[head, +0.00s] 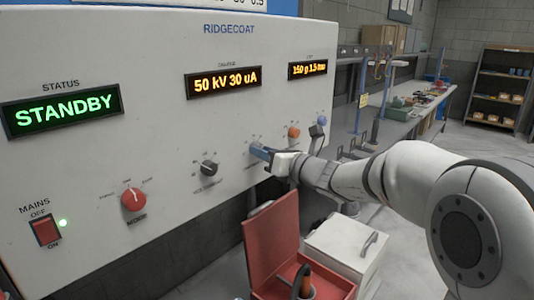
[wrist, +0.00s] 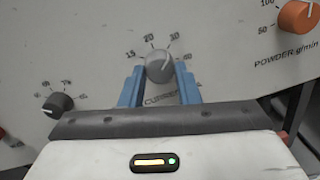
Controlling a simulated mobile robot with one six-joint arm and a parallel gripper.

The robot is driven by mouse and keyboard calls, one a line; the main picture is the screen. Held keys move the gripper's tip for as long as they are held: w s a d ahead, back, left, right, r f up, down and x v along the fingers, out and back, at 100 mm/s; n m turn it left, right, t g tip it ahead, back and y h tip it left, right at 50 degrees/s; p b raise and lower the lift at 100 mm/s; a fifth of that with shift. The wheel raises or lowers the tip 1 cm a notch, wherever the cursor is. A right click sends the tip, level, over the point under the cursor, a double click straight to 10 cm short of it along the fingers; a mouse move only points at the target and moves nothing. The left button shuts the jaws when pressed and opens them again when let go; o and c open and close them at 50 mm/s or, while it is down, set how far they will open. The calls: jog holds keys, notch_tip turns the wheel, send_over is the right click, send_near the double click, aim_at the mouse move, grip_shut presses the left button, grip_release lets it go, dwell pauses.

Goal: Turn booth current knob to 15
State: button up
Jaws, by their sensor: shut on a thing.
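The grey current knob (wrist: 159,66) is in the upper middle of the wrist view, with scale marks 15, 20 and 30 around it and another mark at the right. Its pale pointer line points up and right, near the 30 mark. My gripper (wrist: 159,75) has one blue finger on each side of the knob and is shut on it. The charge display (head: 224,84) reads 50 kV 30 uA.
A dark knob (head: 209,168) is left of my gripper, and an orange knob (head: 294,132) and a blue-grey one (head: 322,120) are to its right. A red mode knob (head: 133,199) and mains switch (head: 46,231) are further left. An open red box (head: 272,240) stands below.

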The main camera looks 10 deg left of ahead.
jog(key=shift+a+f+n+b, duration=0.15)
jog(key=shift+n+b, duration=0.85)
jog(key=shift+b, duration=0.85)
jog(key=shift+f+n+b, duration=0.15)
jog(key=shift+n+b, duration=0.85)
jog(key=shift+b, duration=0.85)
jog(key=n+b, duration=0.6)
jog(key=b, duration=0.3)
jog(key=shift+y+b, duration=0.3)
jog(key=shift+y, duration=0.1)
jog(key=n+b, duration=0.6)
jog(key=n, duration=0.1)
jog(key=n+b, duration=0.3)
jog(key=b, duration=0.1)
jog(key=shift+w+r+g, duration=0.1)
jog(key=shift+r+g, duration=0.2)
jog(key=shift+r+n, duration=0.1)
jog(key=shift+n, duration=0.3)
jog(key=o, duration=0.8)
jog(key=shift+a, duration=0.1)
jog(key=shift+c, duration=0.2)
jog(key=shift+o, duration=1.1)
